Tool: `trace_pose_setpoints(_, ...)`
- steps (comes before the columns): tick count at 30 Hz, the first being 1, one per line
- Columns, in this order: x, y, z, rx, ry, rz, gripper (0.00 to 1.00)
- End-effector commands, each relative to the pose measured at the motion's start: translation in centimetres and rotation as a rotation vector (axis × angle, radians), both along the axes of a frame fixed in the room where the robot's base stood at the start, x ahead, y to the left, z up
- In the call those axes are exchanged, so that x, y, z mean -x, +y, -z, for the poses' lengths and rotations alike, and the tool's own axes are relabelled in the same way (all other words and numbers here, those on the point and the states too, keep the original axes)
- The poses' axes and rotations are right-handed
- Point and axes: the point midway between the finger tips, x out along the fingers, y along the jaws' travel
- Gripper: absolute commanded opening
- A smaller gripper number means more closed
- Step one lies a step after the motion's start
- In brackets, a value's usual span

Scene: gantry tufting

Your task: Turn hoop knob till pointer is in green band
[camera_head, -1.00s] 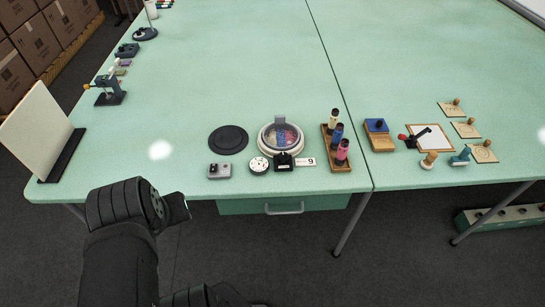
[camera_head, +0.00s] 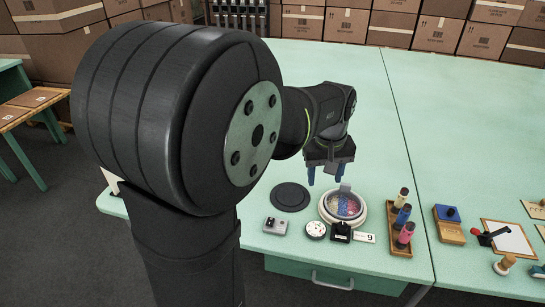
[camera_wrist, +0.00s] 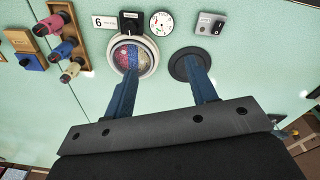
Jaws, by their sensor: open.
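The hoop (camera_head: 331,220) is a white ring around a domed, multicoloured disc, with a grey tab at its back edge. It also shows in the wrist view (camera_wrist: 113,68). A black block with a knob (camera_head: 341,233) stands at its front, seen in the wrist view (camera_wrist: 131,23) too. Beside it is a round white dial (camera_head: 315,230); its coloured marks show in the wrist view (camera_wrist: 161,23), but the pointer's reading is too small to tell. My gripper (camera_head: 326,177), with blue fingers, is open and empty above and behind the hoop. In the wrist view (camera_wrist: 162,72) its fingers straddle the gap between hoop and black disc.
A flat black disc (camera_head: 290,197) lies left of the hoop. A grey switch box (camera_head: 275,226) is front left. A number card (camera_head: 365,238) and a wooden rack (camera_head: 399,238) of coloured spools stand to the right. The table behind is clear.

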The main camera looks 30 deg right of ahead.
Motion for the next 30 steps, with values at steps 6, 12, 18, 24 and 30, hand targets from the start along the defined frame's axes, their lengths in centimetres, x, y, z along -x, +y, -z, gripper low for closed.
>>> trace_pose_setpoints(6,2.0,-6.3,2.6,-0.054,0.033,0.005,0.52)
trace_pose_setpoints(12,2.8,-8.2,3.7,-0.070,0.040,0.002,0.52)
trace_pose_setpoints(18,2.9,-8.2,5.9,-0.075,0.043,0.001,0.52)
trace_pose_setpoints(24,2.9,-8.1,10.1,-0.075,0.043,0.001,0.52)
trace_pose_setpoints(30,2.9,-8.1,14.5,-0.075,0.043,0.001,0.52)
